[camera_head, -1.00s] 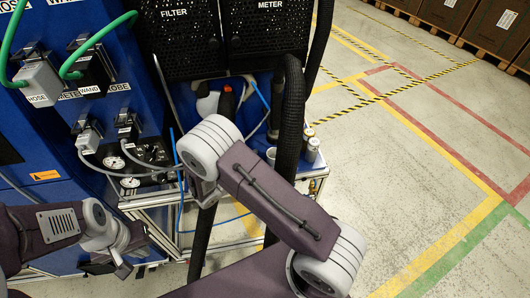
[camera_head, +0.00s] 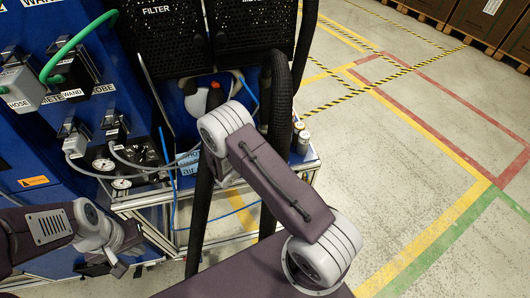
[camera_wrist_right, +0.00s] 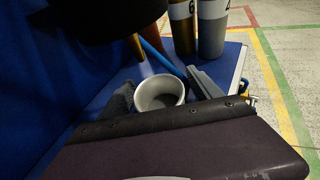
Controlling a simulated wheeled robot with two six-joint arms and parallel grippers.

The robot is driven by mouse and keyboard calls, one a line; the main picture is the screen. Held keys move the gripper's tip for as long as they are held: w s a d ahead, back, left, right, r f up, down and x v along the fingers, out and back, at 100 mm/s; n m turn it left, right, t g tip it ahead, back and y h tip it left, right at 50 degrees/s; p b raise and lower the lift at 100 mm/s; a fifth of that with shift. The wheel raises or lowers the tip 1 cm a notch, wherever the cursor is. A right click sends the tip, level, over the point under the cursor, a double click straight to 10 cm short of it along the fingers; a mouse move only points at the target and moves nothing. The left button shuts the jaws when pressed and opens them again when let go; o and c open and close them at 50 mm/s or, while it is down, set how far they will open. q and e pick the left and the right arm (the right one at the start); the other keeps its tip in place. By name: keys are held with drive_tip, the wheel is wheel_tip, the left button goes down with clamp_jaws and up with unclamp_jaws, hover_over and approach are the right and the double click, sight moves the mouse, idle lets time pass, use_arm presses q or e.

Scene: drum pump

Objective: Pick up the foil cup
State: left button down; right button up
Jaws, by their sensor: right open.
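The foil cup (camera_wrist_right: 160,93) is a small round pale-grey cup, open at the top, in the right wrist view. It stands on a blue surface (camera_wrist_right: 115,84). My right gripper (camera_wrist_right: 165,92) is open, with one finger on the left of the cup and the other on its right. I cannot tell whether either finger touches it. In the head view my right arm covers this gripper, and I cannot make out the cup. My left gripper (camera_head: 119,266) is low at the left, beside the blue cabinet, away from the cup. Its jaw opening is not clear.
Two canisters (camera_wrist_right: 212,28) with number labels stand just behind the cup. A blue tube (camera_wrist_right: 160,55) runs close behind it. A thick black hose (camera_head: 281,105) hangs beside my right arm. A blue cabinet (camera_head: 35,140) fills the left. Open floor (camera_head: 390,170) lies right.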

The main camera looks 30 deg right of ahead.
drive_tip(key=c, duration=1.6)
drive_tip(key=shift+r, duration=0.65)
wheel_tip(320, 180, up, 3)
drive_tip(key=shift+f, duration=0.15)
drive_tip(key=s+a, duration=0.3)
drive_tip(key=a, duration=0.5)
drive_tip(key=s+a+b, duration=0.1)
drive_tip(key=s+a, duration=0.3)
drive_tip(key=a, duration=0.4)
drive_tip(key=shift+a+f, duration=0.2)
drive_tip(key=shift+a, duration=0.05)
